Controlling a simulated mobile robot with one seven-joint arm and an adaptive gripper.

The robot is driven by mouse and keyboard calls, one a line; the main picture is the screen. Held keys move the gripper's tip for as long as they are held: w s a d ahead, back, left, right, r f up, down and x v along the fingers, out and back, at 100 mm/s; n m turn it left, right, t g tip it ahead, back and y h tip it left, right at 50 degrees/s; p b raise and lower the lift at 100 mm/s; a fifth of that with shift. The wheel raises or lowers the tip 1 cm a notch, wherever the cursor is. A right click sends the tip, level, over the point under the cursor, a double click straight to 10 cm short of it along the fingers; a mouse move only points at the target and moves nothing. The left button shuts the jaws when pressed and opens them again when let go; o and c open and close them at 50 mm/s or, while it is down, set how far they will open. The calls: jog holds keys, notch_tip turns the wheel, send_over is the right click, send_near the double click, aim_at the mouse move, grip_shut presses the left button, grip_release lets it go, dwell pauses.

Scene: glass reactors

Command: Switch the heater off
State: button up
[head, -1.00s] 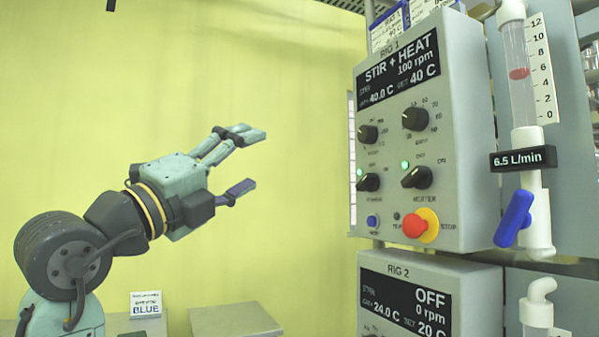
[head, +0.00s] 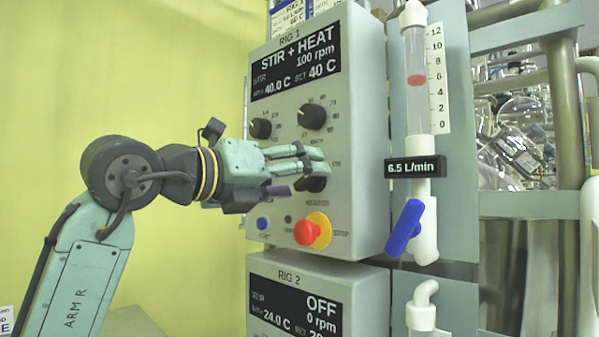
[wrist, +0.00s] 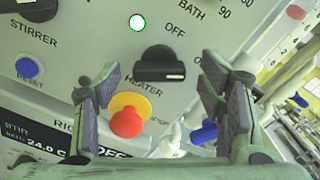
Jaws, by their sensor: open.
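The black heater knob (wrist: 158,66) is on the Rig 1 panel (head: 372,140), above the word HEATER. Its white mark lies toward the right in the wrist view, away from the OFF label. A green lamp (wrist: 137,22) glows above it. In the head view the heater knob (head: 313,185) is partly hidden behind my fingers. My gripper (head: 302,172) is in front of the panel, open. In the wrist view my gripper (wrist: 158,88) has its fingers on either side of the knob; I cannot tell whether they touch it. The Rig 1 display (head: 296,66) reads STIR + HEAT, 100 rpm, 40 C.
A red stop button (head: 307,233) on a yellow base sits just below the heater knob. The stirrer knob (wrist: 36,8) and a blue reset button (wrist: 27,67) are to the left. A blue valve handle (head: 404,227) and flow tube stand right. Rig 2 (head: 300,300) is below.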

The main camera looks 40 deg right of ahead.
jog(key=shift+d, duration=0.65)
jog(key=shift+c, duration=0.5)
jog(key=c, duration=1.1)
